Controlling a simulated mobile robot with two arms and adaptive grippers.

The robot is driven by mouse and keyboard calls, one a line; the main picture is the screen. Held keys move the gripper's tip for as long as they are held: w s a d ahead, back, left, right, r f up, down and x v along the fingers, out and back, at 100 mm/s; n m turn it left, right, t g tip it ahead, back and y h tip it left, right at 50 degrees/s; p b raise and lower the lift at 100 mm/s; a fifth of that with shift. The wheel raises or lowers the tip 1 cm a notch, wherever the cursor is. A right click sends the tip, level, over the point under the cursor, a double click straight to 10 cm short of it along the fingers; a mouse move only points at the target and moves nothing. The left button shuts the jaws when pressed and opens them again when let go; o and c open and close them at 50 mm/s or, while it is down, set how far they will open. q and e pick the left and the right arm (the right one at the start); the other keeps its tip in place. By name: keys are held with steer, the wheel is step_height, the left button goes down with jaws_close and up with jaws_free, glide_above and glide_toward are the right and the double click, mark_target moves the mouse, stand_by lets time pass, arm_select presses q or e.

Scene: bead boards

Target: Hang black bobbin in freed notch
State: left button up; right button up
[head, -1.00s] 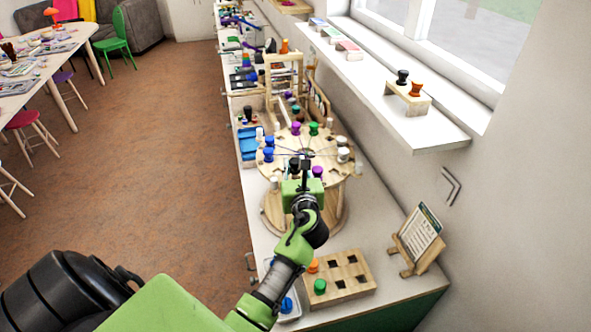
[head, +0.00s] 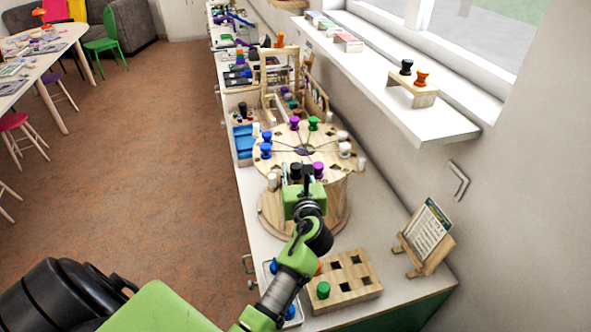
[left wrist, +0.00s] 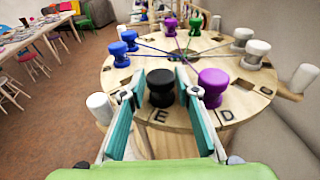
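The black bobbin (left wrist: 160,88) stands upright at the rim of the round wooden board (left wrist: 120,78), by the letter E. It also shows in the head view (head: 296,170), partly hidden by my gripper. My left gripper (left wrist: 161,80) has its teal fingers apart, one on each side of the black bobbin, with narrow gaps visible. In the head view my left gripper (head: 305,180) is at the board's near edge. The purple bobbin (left wrist: 213,86) stands just right of the right finger, by the letter D. My right gripper is not in view.
Blue bobbins (left wrist: 119,54) and white bobbins (left wrist: 256,54) stand around the rim, with threads running to the centre. A wooden block with square holes (head: 352,278) holds a green bobbin (head: 323,290) on the counter nearby. A card stand (head: 428,238) is at right.

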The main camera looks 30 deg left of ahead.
arm_select(q)
steer(key=shift+r, duration=0.25)
steer(key=p+v, duration=0.4)
steer(key=v, duration=0.8)
steer(key=shift+f, duration=0.15)
